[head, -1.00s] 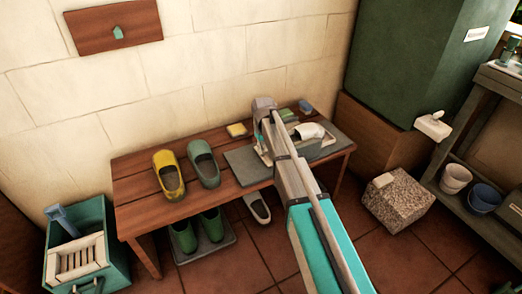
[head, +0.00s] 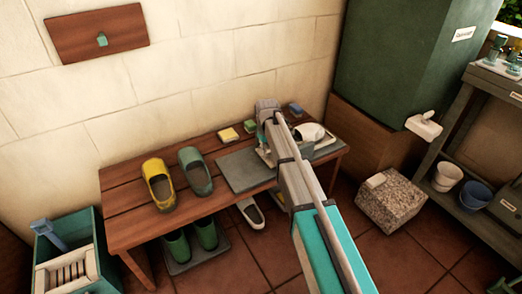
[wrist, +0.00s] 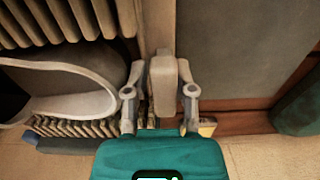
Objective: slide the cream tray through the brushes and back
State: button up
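The cream tray shows in the wrist view as a pale end strip (wrist: 156,22) with an upright block handle (wrist: 163,75). In the head view, my arm partly hides it on the bench. A white clog (wrist: 75,95) lies left of the strip in the wrist view; it also shows in the head view (head: 309,131). Ribbed grey brush rows (wrist: 75,18) run along both sides of the clog. My gripper (wrist: 162,72) has one finger on each side of the handle and appears closed on it. The finger contact is hard to see.
A grey mat (head: 240,171) lies left of the tray on the wooden bench (head: 135,218). Yellow (head: 160,190) and green (head: 195,175) clogs stand further left. Yellow sponges (head: 228,134) and a blue block (head: 295,109) lie near the wall.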

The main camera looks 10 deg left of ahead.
jog(key=shift+o, duration=0.5)
jog(key=shift+w+d, duration=0.1)
jog(key=shift+d, duration=0.2)
jog(key=shift+a, duration=0.25)
jog(key=shift+r, duration=0.1)
